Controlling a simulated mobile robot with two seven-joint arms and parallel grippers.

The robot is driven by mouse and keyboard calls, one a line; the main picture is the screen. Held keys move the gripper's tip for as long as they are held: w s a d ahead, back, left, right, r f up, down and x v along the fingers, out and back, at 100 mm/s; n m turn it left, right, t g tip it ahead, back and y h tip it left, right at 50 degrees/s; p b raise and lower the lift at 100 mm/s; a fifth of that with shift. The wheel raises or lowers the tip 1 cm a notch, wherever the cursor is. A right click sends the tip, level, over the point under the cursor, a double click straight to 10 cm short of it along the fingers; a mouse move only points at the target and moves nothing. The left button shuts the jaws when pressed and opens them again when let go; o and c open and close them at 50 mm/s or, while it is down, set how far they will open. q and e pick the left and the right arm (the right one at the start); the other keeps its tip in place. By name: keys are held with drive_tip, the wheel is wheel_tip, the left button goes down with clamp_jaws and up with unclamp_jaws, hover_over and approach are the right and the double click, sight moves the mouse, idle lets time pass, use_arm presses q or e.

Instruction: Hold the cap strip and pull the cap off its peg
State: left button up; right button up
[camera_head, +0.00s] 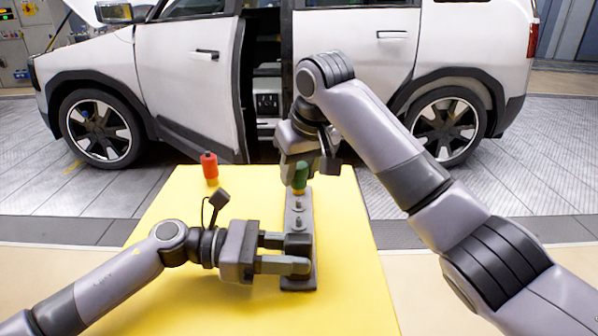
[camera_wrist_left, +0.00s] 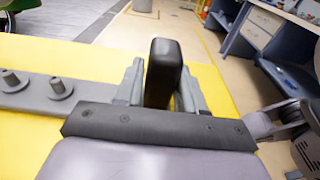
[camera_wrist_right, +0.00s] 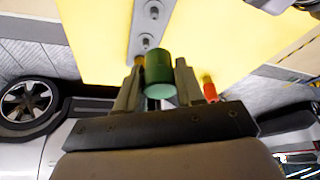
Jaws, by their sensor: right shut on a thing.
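The grey cap strip (camera_head: 308,212) lies on the yellow table, with bare pegs along it (camera_wrist_left: 60,88). A black upright block (camera_wrist_left: 163,72) stands at its near end. My left gripper (camera_head: 298,253) is open, with one finger on each side of this block. The green cap (camera_head: 300,178) is at the strip's far end. My right gripper (camera_wrist_right: 157,82) is shut on the green cap (camera_wrist_right: 159,70) from above. The gripper partly hides the cap, and I cannot tell whether it still touches its peg.
A red-topped container with a yellow lower part (camera_head: 210,168) stands on the yellow table (camera_head: 190,215), left of the strip. A white car (camera_head: 190,60) with an open door gap stands behind the table. The table's left part is mostly clear.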

use_arm(q)
drive_tip(key=o, duration=0.4)
